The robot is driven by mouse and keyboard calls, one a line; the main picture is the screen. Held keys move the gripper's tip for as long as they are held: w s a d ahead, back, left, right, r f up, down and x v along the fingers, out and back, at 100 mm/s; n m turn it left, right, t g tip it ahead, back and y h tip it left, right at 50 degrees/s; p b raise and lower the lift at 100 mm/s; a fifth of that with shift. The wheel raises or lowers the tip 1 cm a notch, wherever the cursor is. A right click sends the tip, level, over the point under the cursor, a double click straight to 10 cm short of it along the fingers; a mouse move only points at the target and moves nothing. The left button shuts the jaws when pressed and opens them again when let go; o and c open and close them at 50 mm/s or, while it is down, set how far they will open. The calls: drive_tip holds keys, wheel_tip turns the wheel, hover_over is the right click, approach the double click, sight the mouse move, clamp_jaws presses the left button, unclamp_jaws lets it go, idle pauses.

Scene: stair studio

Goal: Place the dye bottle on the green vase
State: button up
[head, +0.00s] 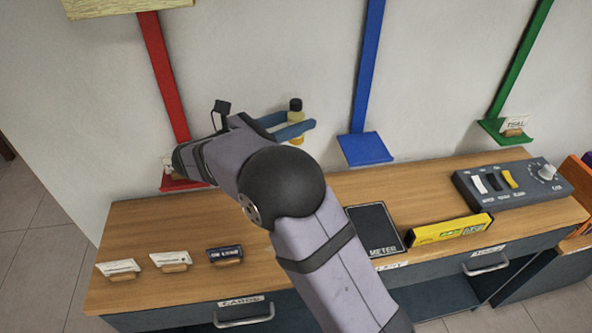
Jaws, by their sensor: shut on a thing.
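My gripper (300,122) has blue fingers and is shut on a small bottle with a black cap and a yellow to amber body, likely the dye bottle (295,115). The bottle looks upright, held in front of the wall between the red and blue strips. One finger hides its middle; its amber lower end shows below. I see no green vase in the head view.
A blue shelf (366,149) is bare; a red shelf (185,185) is partly behind my arm.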

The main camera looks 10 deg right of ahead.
drive_tip(key=shift+f+p, duration=0.55)
drive_tip(key=shift+f, duration=4.45)
drive_tip(key=shift+f, duration=0.2)
drive_tip(key=o, duration=1.2)
drive_tip(key=shift+c, duration=0.2)
drive_tip(key=shift+r, duration=0.2)
drive_tip(key=b+v, duration=0.1)
drive_tip(key=v, duration=0.4)
wheel_tip(320, 180, up, 7)
drive_tip(key=shift+b, duration=0.45)
